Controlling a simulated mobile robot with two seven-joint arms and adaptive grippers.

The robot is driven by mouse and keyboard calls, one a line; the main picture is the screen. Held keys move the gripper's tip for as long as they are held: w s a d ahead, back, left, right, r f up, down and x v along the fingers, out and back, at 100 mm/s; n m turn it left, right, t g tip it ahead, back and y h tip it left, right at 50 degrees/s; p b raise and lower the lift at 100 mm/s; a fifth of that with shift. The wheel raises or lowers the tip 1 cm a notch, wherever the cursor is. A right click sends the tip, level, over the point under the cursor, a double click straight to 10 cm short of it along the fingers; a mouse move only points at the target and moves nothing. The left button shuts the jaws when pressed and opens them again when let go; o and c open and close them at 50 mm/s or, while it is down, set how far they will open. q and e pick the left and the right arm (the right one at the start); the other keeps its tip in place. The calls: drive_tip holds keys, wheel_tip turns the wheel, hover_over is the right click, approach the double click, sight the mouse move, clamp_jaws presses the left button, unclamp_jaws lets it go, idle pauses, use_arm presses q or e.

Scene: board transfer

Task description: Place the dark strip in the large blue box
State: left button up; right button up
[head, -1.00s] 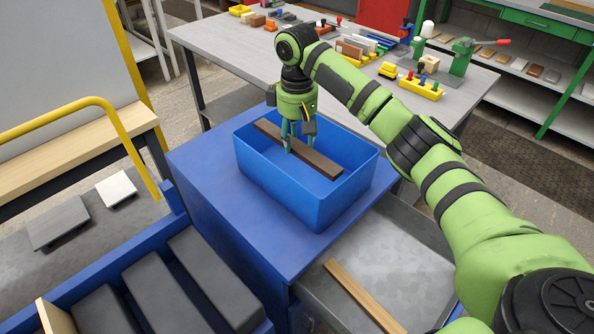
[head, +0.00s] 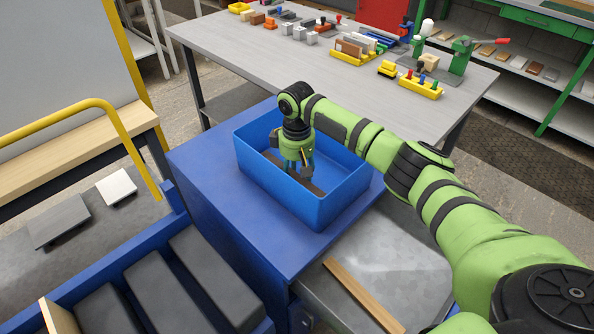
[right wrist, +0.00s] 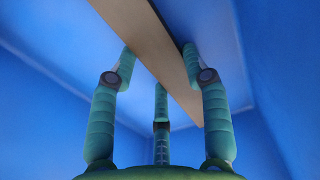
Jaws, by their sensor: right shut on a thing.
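The large blue box (head: 325,212) stands open on a blue cabinet top. My right gripper (head: 298,180) points down inside the box. The dark strip (head: 270,159) is low inside the box, mostly hidden behind the gripper and the near wall. In the right wrist view the strip (right wrist: 150,40) runs diagonally between the fingers of my right gripper (right wrist: 160,62), with blue walls around it. The fingers are closed on the strip. I cannot tell whether the strip touches the box floor. My left gripper is not in view.
A light wooden strip (head: 362,294) lies in the grey open drawer (head: 395,262) at the front. Dark grey blocks (head: 165,296) fill a blue-edged rack at lower left. A grey table (head: 255,58) with tools and small parts stands behind. The blue cabinet top (head: 205,165) is clear left of the box.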

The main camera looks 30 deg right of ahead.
sight(297, 176)
drive_tip(key=o, duration=1.2)
drive_tip(key=shift+f, duration=0.15)
wheel_tip(297, 176, up, 12)
drive_tip(key=shift+r+b, duration=0.2)
drive_tip(key=shift+b, duration=0.3)
